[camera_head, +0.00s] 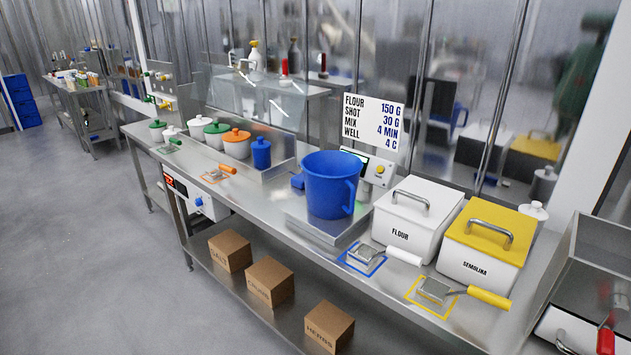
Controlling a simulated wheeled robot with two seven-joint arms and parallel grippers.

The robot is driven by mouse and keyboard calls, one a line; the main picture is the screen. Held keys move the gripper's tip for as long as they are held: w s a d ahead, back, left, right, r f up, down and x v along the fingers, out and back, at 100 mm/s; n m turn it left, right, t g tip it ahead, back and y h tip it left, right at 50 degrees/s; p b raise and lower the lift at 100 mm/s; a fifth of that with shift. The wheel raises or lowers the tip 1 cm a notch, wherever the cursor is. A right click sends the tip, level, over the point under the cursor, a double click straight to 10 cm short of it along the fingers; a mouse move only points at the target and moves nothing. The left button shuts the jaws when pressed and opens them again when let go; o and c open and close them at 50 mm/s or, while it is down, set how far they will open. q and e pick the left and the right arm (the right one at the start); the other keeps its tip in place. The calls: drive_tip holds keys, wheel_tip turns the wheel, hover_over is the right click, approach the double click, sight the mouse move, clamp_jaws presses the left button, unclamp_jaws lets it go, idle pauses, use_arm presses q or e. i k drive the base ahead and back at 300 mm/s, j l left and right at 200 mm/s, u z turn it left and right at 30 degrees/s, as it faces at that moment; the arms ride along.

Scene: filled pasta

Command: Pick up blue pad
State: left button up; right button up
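A small blue item (298,181), which looks like the blue pad, lies on the steel bench just left of the large blue jug (330,186). The jug partly hides it, and its exact shape is too small to tell. Neither my left nor my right gripper is in view.
The jug stands on a scale on the steel bench (255,190). A blue canister (261,153) and lidded tubs are left of it. A flour bin (415,217), a yellow-lidded semolina bin (483,244) and scoops are right. Boxes (270,282) sit on the lower shelf.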

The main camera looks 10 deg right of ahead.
sight(297, 180)
drive_tip(key=i+j+z, duration=0.1)
drive_tip(key=z, duration=0.25)
drive_tip(key=j+z, duration=0.3)
drive_tip(key=i+j+z, duration=0.1)
drive_tip(key=j+z, duration=0.45)
drive_tip(key=j, duration=0.7)
drive_tip(key=j+z, duration=0.2)
drive_tip(key=j, duration=0.65)
drive_tip(key=k+j+z, duration=0.2)
drive_tip(key=j, duration=0.7)
drive_tip(key=i, duration=0.1)
